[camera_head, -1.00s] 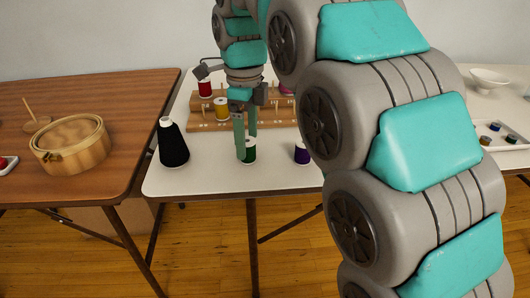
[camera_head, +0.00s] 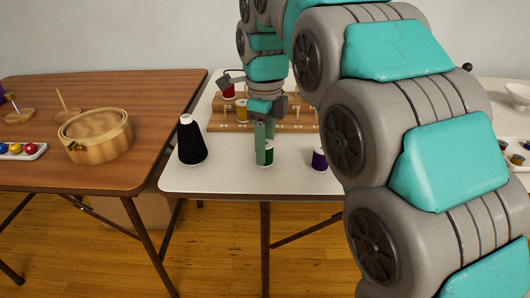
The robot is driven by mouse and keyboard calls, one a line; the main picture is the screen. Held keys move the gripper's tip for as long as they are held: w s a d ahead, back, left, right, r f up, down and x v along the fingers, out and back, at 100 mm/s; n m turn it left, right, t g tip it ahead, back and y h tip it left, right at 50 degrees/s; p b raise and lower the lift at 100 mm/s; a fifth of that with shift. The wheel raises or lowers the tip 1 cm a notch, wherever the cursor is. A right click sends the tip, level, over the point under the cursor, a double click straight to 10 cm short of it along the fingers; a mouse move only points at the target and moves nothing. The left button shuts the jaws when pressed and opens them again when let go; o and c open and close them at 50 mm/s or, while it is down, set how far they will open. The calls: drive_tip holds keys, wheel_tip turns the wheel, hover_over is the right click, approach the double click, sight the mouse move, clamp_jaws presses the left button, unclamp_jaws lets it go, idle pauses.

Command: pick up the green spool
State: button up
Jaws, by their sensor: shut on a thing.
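The green spool (camera_head: 270,154) stands upright near the front edge of the white table (camera_head: 222,182). My gripper (camera_head: 264,155) reaches down from above with its two green fingers at the spool, shut on it. The fingers hide the spool's left part; its right side and white rim show. I see no gap between the spool and the table top.
A black cone of thread (camera_head: 192,142) stands to the left, a purple spool (camera_head: 319,159) to the right. Behind is a wooden rack (camera_head: 232,126) with a yellow spool (camera_head: 241,110) and a red spool (camera_head: 228,91). A brown table (camera_head: 150,150) holds a round bamboo basket (camera_head: 97,150).

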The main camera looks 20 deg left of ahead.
clamp_jaws()
drive_tip(key=shift+r, duration=0.2)
